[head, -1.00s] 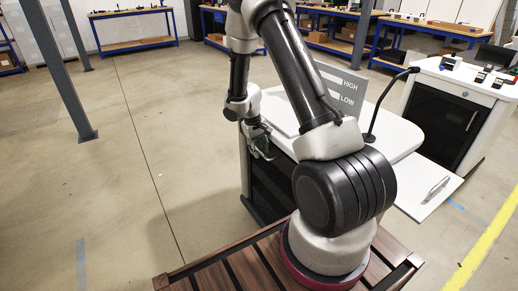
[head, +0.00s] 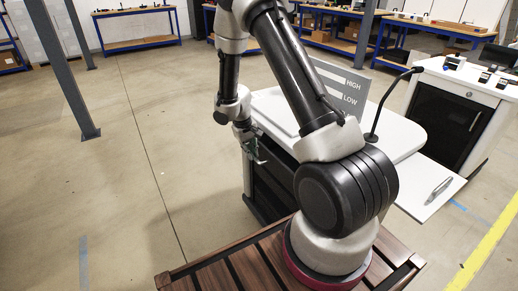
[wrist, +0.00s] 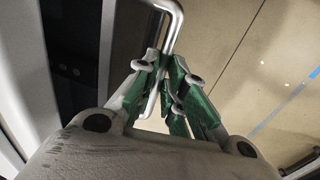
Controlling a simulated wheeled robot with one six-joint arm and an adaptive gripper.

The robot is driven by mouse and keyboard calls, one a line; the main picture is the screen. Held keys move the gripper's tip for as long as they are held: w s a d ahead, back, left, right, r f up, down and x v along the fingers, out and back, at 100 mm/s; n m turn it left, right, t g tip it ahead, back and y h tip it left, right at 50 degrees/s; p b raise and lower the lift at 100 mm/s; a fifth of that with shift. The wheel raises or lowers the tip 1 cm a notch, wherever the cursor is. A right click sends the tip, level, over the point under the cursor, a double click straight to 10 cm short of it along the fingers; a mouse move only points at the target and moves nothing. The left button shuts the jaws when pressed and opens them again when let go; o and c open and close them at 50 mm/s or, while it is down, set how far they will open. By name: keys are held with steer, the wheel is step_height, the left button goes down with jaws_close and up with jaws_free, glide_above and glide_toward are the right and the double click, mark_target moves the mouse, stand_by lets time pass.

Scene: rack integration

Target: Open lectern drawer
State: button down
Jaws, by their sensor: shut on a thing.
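The lectern (head: 405,133) has a white top and a dark lower body, and my arm covers part of it in the head view. My gripper (head: 257,155) is beside the lectern's left side. In the wrist view, my gripper (wrist: 162,68) has its green-padded fingers closed around a bent metal handle (wrist: 173,22). A dark panel (wrist: 68,45) with small holes lies left of the handle. The drawer itself is not clearly visible, so I cannot tell how far it is open.
A white side shelf (head: 425,195) with a handle sticks out at the lectern's right. A gooseneck microphone (head: 378,110) stands on top. A white cabinet (head: 468,105) is at the right. Open floor (head: 130,180) lies to the left, with a grey post (head: 65,75) beyond.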

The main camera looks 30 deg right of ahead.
steer(key=a, duration=1.8)
steer(key=shift+s+a, duration=0.2)
steer(key=shift+s, duration=0.15)
steer(key=c, duration=1.5)
jaws_free()
steer(key=shift+r, duration=0.1)
steer(key=r, duration=0.4)
steer(key=a+r, duration=0.1)
steer(key=r, duration=0.2)
steer(key=a+r, duration=0.1)
steer(key=r, duration=0.3)
steer(key=shift+a+r, duration=0.2)
steer(key=shift+r, duration=0.1)
